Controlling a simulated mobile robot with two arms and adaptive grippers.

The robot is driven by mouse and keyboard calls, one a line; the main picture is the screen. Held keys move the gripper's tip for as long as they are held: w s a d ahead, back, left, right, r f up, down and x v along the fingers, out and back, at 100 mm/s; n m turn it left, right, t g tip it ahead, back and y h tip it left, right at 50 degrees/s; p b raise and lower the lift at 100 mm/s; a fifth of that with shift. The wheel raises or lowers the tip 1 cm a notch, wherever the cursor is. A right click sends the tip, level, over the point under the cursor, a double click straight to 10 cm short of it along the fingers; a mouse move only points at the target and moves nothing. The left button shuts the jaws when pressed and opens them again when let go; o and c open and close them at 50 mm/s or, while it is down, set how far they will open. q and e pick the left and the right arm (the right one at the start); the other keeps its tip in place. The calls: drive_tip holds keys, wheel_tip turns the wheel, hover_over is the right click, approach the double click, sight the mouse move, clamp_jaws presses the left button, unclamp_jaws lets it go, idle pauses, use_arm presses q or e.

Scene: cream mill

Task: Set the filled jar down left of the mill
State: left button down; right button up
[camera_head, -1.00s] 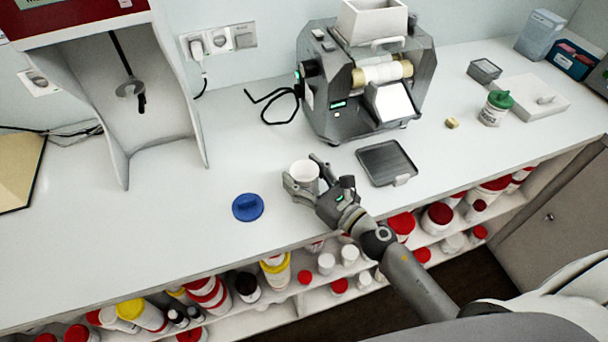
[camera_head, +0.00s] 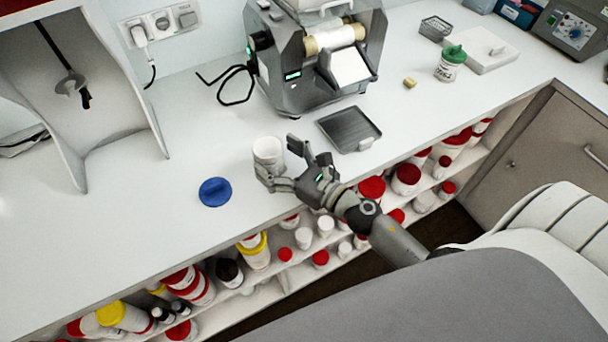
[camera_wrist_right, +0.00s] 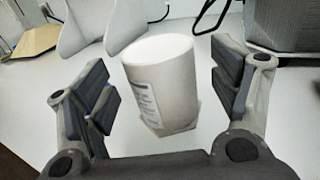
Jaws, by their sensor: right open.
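The white jar (camera_head: 268,151) stands upright on the counter, in front and to the left of the grey mill (camera_head: 318,65). My right gripper (camera_head: 279,160) is open, its fingers on either side of the jar. In the right wrist view the jar (camera_wrist_right: 163,85), with a printed label, stands between the spread fingers, with gaps showing on both sides. I cannot make out its contents. My left gripper is not in view.
A blue lid (camera_head: 215,192) lies left of the jar. A dark tray (camera_head: 349,128) lies in front of the mill. A green-lidded jar (camera_head: 451,64) stands at right. A black cable (camera_head: 236,86) lies left of the mill. Shelves of jars are below the counter's front edge.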

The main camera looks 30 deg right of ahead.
drive_tip(key=b+v, duration=0.3)
drive_tip(key=v, duration=0.4)
drive_tip(key=shift+s+d+f, duration=0.1)
drive_tip(key=shift+s+f, duration=0.05)
drive_tip(key=shift+s, duration=0.2)
drive_tip(key=shift+s+d, duration=0.25)
drive_tip(key=shift+s, duration=0.3)
